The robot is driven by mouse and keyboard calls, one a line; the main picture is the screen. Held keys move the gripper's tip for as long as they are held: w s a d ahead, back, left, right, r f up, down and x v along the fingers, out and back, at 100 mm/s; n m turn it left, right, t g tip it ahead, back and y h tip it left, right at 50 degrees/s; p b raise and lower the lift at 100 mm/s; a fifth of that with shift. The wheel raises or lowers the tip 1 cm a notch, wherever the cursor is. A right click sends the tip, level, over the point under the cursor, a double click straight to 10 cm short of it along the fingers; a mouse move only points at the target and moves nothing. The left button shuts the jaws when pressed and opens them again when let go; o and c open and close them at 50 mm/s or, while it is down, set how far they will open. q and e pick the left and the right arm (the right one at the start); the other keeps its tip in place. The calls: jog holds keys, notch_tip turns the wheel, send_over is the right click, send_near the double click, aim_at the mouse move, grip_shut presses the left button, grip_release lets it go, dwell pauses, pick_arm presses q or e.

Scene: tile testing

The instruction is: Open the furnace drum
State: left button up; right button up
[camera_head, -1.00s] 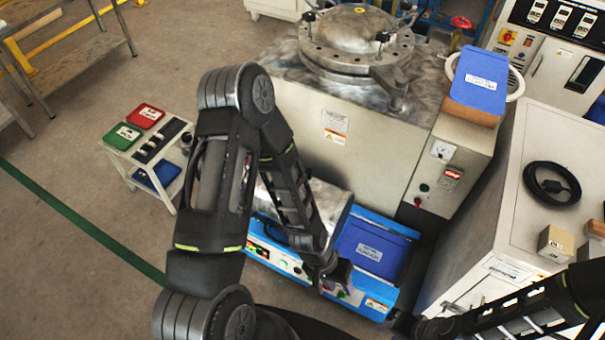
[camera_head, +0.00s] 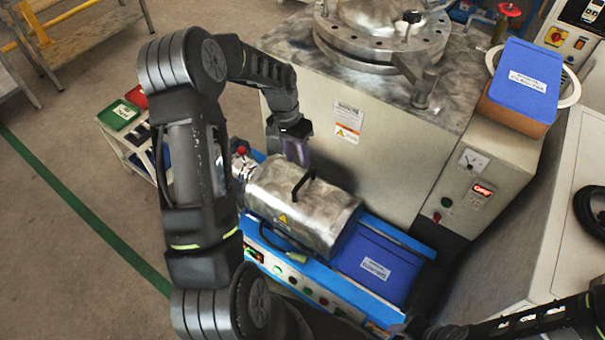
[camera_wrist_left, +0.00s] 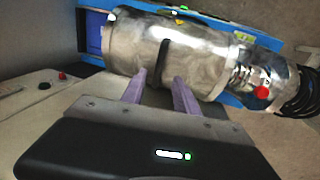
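The furnace drum (camera_head: 330,215) is a shiny metal cylinder lying on a blue base (camera_head: 285,258) with buttons along its front. A black handle (camera_head: 303,183) stands on its top, and its cover looks closed. In the left wrist view the drum (camera_wrist_left: 200,55) lies ahead, with the dark handle (camera_wrist_left: 163,58) in line with the gap between the fingers. My left gripper (camera_head: 296,155) is behind the drum, pointing down near the handle. Its purple fingers (camera_wrist_left: 158,88) are apart with nothing between them.
A large metal furnace cabinet (camera_head: 375,150) stands right behind the drum. A blue bin (camera_head: 378,262) sits on the base's right end. A small table with green (camera_head: 118,115) and red trays is at left. A blue box (camera_head: 522,80) rests at upper right.

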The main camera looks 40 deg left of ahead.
aim_at(303, 179)
pick_arm(q)
jog(key=f, duration=0.2)
jog(key=d+f, duration=0.1)
jog(key=f, duration=0.4)
jog(key=shift+d+f+b, duration=0.25)
jog(key=shift+d+b, duration=0.05)
jog(key=shift+b, duration=0.1)
jog(key=shift+c, duration=0.3)
grip_shut()
dwell(0.7)
